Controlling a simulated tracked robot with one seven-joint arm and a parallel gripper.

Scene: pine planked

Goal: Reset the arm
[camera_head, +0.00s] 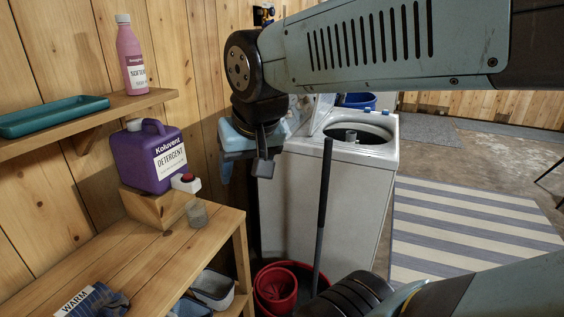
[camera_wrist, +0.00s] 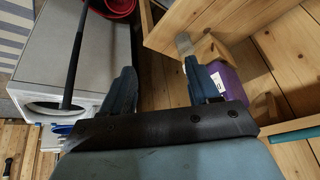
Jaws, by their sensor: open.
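My gripper (camera_wrist: 160,72) is open in the wrist view, with two blue fingers spread wide and nothing between them. Past the fingers, the dark gap between the washing machine and the wooden bench shows. In the head view my arm reaches in from the right, across the upper part of the picture, and bends down at a round dark joint. The wrist hangs in front of the plank wall, left of the washing machine (camera_head: 340,190). The gripper holds nothing.
A purple detergent jug (camera_head: 150,155) stands on a wooden block on the bench (camera_head: 150,255), beside a small clear cup (camera_head: 197,213). A pink bottle (camera_head: 131,55) and teal tray (camera_head: 55,115) sit on the shelf. A dark pole (camera_head: 323,215) rises near red buckets (camera_head: 275,287).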

